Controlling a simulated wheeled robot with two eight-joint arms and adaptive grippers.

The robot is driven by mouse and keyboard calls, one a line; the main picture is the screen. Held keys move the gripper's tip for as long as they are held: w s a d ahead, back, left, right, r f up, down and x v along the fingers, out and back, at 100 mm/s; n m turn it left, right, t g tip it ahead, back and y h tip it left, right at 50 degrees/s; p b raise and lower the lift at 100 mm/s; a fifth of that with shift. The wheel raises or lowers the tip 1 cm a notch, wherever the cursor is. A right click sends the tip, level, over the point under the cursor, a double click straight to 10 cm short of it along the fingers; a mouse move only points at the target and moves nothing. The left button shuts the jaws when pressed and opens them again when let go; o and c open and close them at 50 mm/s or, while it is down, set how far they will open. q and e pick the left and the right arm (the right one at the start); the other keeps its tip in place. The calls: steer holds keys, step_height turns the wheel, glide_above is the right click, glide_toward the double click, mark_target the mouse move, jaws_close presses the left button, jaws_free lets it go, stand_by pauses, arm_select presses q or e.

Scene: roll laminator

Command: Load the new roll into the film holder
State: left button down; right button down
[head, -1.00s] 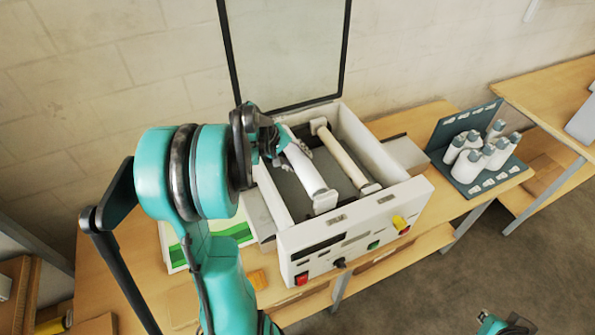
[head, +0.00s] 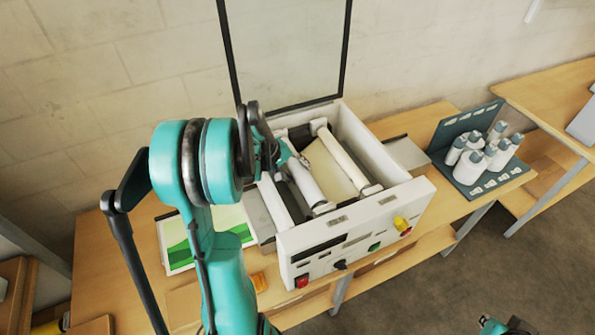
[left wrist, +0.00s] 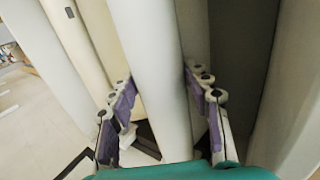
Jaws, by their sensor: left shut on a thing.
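The white film roll (head: 306,180) lies lengthwise inside the open laminator (head: 355,232), its near end by the front wall. My left gripper (head: 285,158) reaches in from the left and is shut on the roll near its far end. In the left wrist view the roll (left wrist: 150,70) runs between the two fingers of the gripper (left wrist: 163,95). The hand hides the roll's far end, so its seating there cannot be told. A part of my right arm, perhaps its gripper (head: 508,326), shows at the bottom right edge; its fingers cannot be made out.
Another white roller (head: 342,158) lies to the right, with a beige sheet (head: 328,164) between it and the held roll. A pale bar (head: 276,200) is to the left. The lid (head: 285,50) stands up behind. A bottle rack (head: 470,160) stands right.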

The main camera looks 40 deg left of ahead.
arm_select(q)
steer(key=c, duration=1)
jaws_free()
